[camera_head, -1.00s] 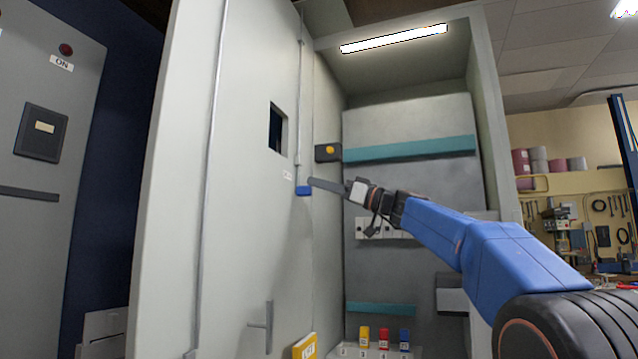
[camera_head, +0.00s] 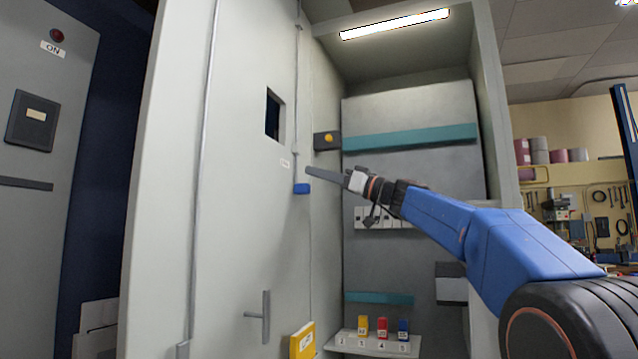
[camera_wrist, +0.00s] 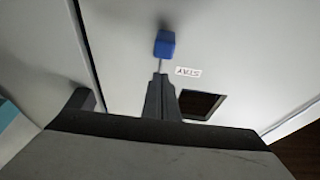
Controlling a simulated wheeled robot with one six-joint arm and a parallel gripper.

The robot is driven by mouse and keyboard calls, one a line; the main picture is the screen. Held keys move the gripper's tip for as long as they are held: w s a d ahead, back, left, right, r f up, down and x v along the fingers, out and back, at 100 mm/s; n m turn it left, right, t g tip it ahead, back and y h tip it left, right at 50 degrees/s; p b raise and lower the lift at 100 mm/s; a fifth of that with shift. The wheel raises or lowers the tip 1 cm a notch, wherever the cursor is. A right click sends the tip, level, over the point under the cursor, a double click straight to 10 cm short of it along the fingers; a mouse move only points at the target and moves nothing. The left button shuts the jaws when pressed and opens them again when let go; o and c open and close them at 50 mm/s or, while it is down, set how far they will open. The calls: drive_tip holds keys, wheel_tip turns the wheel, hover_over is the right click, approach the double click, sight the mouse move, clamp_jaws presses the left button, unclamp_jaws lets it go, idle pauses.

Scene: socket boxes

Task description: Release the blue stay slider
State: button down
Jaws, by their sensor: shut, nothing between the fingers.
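The blue stay slider (camera_head: 302,188) sits at the lower end of a thin metal rod (camera_head: 297,90) on the inner face of the open cabinet door (camera_head: 240,220). It also shows in the wrist view (camera_wrist: 165,43), close to a white STAY label (camera_wrist: 188,72). My gripper (camera_head: 308,170) is shut and empty. In the head view its tip appears just above and right of the slider. In the wrist view the closed fingers (camera_wrist: 160,80) point toward the slider, with the rod between them and it. I cannot tell whether they touch the rod.
The door has a rectangular window (camera_head: 273,114) and a T-shaped handle (camera_head: 264,316). A dark box with a yellow button (camera_head: 327,140) is on the cabinet wall nearby. Numbered coloured blocks (camera_head: 382,327) stand on a low shelf inside. A yellow box (camera_head: 303,342) is below.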

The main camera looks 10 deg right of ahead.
drive_tip(key=r+v, duration=0.1)
drive_tip(key=v, duration=0.8)
drive_tip(key=shift+s+d, duration=0.35)
drive_tip(key=shift+d, duration=0.05)
drive_tip(key=s+a+f+m+g+h, duration=0.1)
drive_tip(key=s+a+f+m+h, duration=0.2)
drive_tip(key=f, duration=0.8)
drive_tip(key=s+a+f+m+g+h, duration=0.25)
drive_tip(key=s+f, duration=0.25)
drive_tip(key=f, duration=0.5)
drive_tip(key=s+a+f+m+g+h, duration=0.1)
drive_tip(key=s+a+f+h, duration=0.25)
drive_tip(key=f, duration=0.75)
drive_tip(key=s+d+f+m+g+h, duration=0.1)
drive_tip(key=s+d+f+h, duration=0.2)
drive_tip(key=s+f, duration=0.5)
drive_tip(key=s+d+f+m+g+h, duration=0.1)
drive_tip(key=s+d+f+m+h, duration=0.1)
drive_tip(key=s+f, duration=0.6)
drive_tip(key=s+d+f+m+g+h, duration=0.1)
drive_tip(key=s+d+f+h, duration=0.2)
drive_tip(key=s+f, duration=0.5)
wheel_tip(320, 180, down, 10)
drive_tip(key=shift+s+d+f+h, duration=0.1)
drive_tip(key=shift+s+d+h, duration=0.15)
drive_tip(key=shift+d, duration=0.6)
